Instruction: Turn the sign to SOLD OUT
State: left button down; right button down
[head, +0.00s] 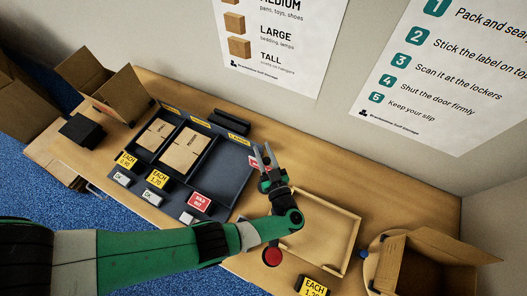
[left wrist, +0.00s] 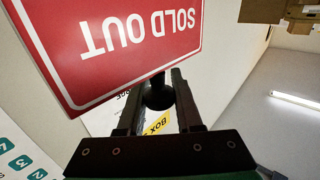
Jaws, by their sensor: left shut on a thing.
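My left gripper (head: 262,157) is over the right end of the dark tray, at its back edge. In the left wrist view, the gripper (left wrist: 157,95) is shut on a dark round knob (left wrist: 158,92) below a red sign (left wrist: 120,40). The sign's white words SOLD OUT face the wrist camera and read upside down there; part of it is cut off. In the head view the red sign (head: 253,163) shows only as a small patch beside the fingers. Another red SOLD OUT sign (head: 200,201) stands at the tray's front. My right gripper is not in view.
The dark divided tray (head: 228,178) holds flat cartons (head: 186,149) in two compartments; the right one looks empty. A shallow wooden tray (head: 335,225) lies to the right. Open cartons (head: 110,92) stand at both sides.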

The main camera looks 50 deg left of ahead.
pick_arm(q)
jog(key=c, duration=0.6)
grip_release()
jog(key=b+v, duration=0.1)
jog(key=v, duration=1)
jog(key=shift+s+d+b, duration=0.1)
jog(key=shift+d+b, duration=0.2)
jog(key=shift+b, duration=0.1)
